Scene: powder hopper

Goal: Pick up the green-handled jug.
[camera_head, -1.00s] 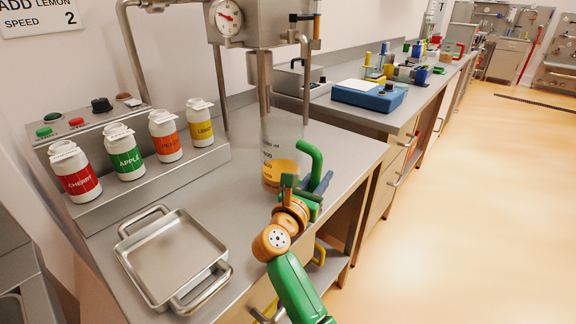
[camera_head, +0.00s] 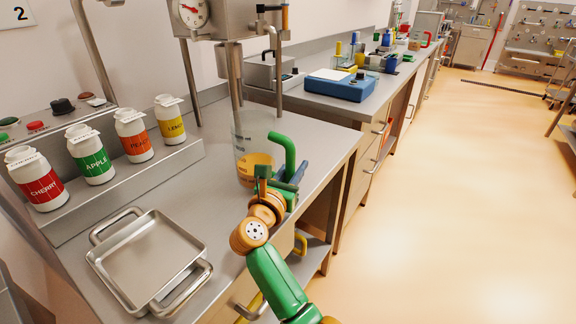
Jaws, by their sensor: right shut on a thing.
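The green-handled jug (camera_head: 241,147) is a clear jug with markings and orange-yellow contents in its lower part. It stands upright on the steel counter under the hopper, and its green handle (camera_head: 289,150) is on the right side. My right gripper (camera_head: 280,185) is at the lower part of the handle and shut on it. The gripper and wrist hide part of the jug's lower right side. I cannot tell any gap between the jug's base and the counter. My left gripper is not in view.
A steel tray (camera_head: 196,283) lies on the counter front left. Cherry (camera_head: 38,180), apple (camera_head: 91,155), peach (camera_head: 133,136) and lemon (camera_head: 170,120) bottles stand on a ledge behind. Hopper legs (camera_head: 235,75) rise close to the jug. A blue device (camera_head: 342,88) is farther back.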

